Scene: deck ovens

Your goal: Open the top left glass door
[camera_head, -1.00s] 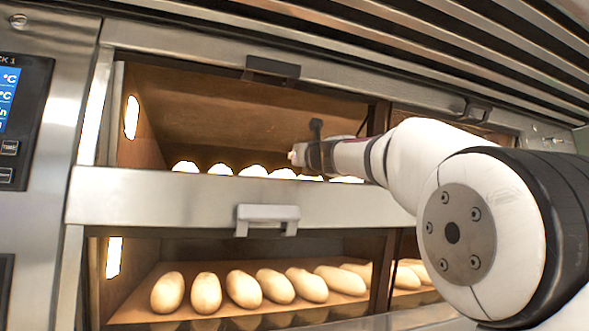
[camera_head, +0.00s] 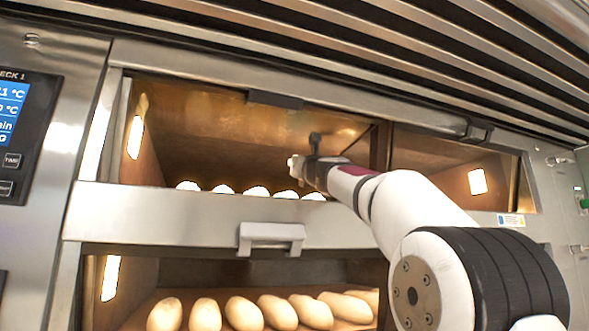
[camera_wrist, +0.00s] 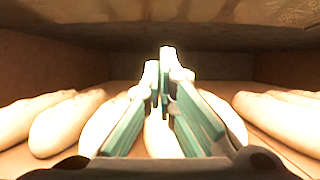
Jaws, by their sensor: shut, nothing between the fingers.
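The top left glass door (camera_head: 225,130) fills the upper left oven opening, with a dark handle (camera_head: 275,98) at its top edge. Brown, shiny reflections show there, and I cannot tell how far the pane is swung in. My gripper (camera_head: 293,166) is in front of or inside this opening, below and right of the handle, and does not touch the handle. In the wrist view its green and white fingers (camera_wrist: 165,90) are shut and empty, pointing into the chamber just above pale loaves (camera_wrist: 65,122). A brown reflective panel (camera_wrist: 190,12) spans the top of that view.
A steel bar with a light handle (camera_head: 271,236) runs below the opening. More loaves (camera_head: 243,312) lie in the lower deck. The top right door (camera_head: 440,165) is beside it. A control panel (camera_head: 20,130) is at the left, and slats (camera_head: 330,45) overhang above.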

